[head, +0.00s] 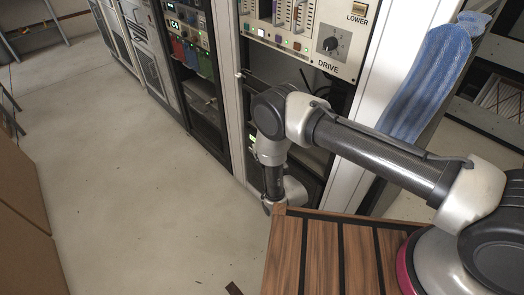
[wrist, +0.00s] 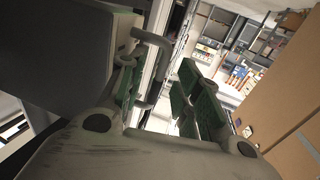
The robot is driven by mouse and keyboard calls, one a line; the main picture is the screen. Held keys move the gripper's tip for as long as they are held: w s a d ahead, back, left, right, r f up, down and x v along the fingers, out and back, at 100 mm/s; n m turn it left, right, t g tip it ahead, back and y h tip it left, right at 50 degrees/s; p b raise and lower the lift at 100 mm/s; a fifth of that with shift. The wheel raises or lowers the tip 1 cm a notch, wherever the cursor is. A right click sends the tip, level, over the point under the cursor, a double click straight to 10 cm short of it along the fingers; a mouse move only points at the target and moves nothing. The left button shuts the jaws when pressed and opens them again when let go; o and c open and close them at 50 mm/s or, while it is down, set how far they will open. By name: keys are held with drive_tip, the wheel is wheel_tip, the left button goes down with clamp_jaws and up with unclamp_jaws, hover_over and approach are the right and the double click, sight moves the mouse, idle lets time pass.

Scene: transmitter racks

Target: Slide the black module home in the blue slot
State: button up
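My gripper (wrist: 158,72) shows in the wrist view with its green-padded fingers spread apart, and nothing is clearly clamped between them. A large dark grey box (wrist: 70,48) fills the upper left of that view. A grey bar-shaped handle (wrist: 152,42) lies close to the left finger; I cannot tell whether it touches. I cannot tell whether this box is the black module. In the head view my arm bends down in front of the rack, and my gripper cannot be made out. Coloured slots sit in the rack panel (head: 312,30) at the top; which one is blue is unclear.
A wooden slatted top (head: 330,255) lies below my arm. A blue cloth (head: 428,80) hangs right of the white rack post. Another rack with red, blue and green parts (head: 192,55) stands farther left. The floor (head: 120,180) on the left is largely clear.

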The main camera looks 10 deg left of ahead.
drive_tip(key=v, duration=1.2)
drive_tip(key=shift+s, duration=0.1)
